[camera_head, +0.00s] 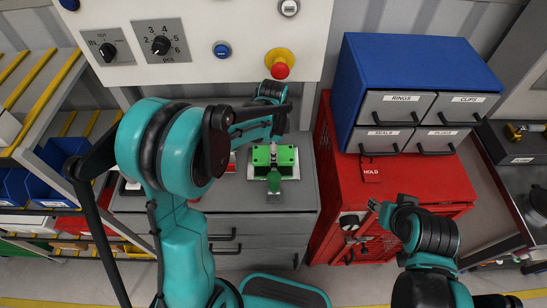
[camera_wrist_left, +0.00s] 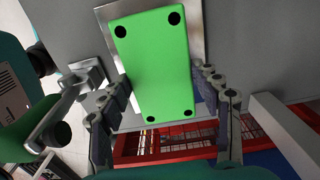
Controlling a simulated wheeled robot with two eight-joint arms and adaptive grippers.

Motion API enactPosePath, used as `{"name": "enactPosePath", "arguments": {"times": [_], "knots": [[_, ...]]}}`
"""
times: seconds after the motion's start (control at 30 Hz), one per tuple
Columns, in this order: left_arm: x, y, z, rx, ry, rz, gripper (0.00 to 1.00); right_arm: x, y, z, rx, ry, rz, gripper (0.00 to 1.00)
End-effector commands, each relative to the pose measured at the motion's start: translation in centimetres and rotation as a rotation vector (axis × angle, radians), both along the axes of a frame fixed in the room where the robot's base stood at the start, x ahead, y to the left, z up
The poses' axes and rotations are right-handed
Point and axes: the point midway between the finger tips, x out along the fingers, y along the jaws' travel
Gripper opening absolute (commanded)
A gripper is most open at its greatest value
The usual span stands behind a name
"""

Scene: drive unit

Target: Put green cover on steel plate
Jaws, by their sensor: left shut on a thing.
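The green cover (camera_wrist_left: 155,60) is a rectangular piece with dark round holes near its corners. In the left wrist view it lies between the fingers of my left gripper (camera_wrist_left: 162,80), which is shut on it. The steel plate (camera_wrist_left: 105,18) shows behind the cover, its edge visible at the top. In the head view the green cover (camera_head: 262,156) is over the steel plate (camera_head: 290,197) on the grey cabinet top; whether they touch is unclear. My left arm reaches there from the left. My right gripper (camera_head: 378,207) is at the right, near the red cabinet, away from the cover; its jaw opening is unclear.
A grey drawer cabinet (camera_head: 225,190) carries the work. A red cabinet (camera_head: 385,185) with a blue drawer box (camera_head: 415,65) on top stands to its right. A control panel (camera_head: 225,20) with knobs and a red button (camera_head: 281,70) is behind. Shelves with bins (camera_head: 30,185) are left.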

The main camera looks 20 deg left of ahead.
Motion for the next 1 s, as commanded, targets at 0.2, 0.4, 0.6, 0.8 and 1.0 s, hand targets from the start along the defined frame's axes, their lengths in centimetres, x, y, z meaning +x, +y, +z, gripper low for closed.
{"name": "enactPosePath", "arguments": {"times": [0.2, 0.4, 0.6, 0.8, 1.0], "knots": [[0.0, 0.0, -3.0, 0.000, 0.000, 0.000, 0.28, 0.0, 0.0, -1.0, 0.000, 0.000, 0.000, 0.40], [0.0, 0.0, -2.9, 0.000, 0.000, 0.000, 0.28, 0.0, 0.0, -0.9, 0.000, 0.000, 0.000, 0.40], [0.0, 0.0, -3.2, 0.000, 0.000, 0.000, 0.74, 0.0, 0.0, -1.2, 0.000, 0.000, 0.000, 0.40], [0.0, 0.0, -3.2, 0.000, 0.000, 0.000, 0.84, 0.0, 0.0, -1.2, 0.000, 0.000, 0.000, 0.40], [0.0, 0.0, -2.9, 0.000, 0.000, 0.000, 0.84, 0.0, 0.0, -0.9, 0.000, 0.000, 0.000, 0.40]]}}
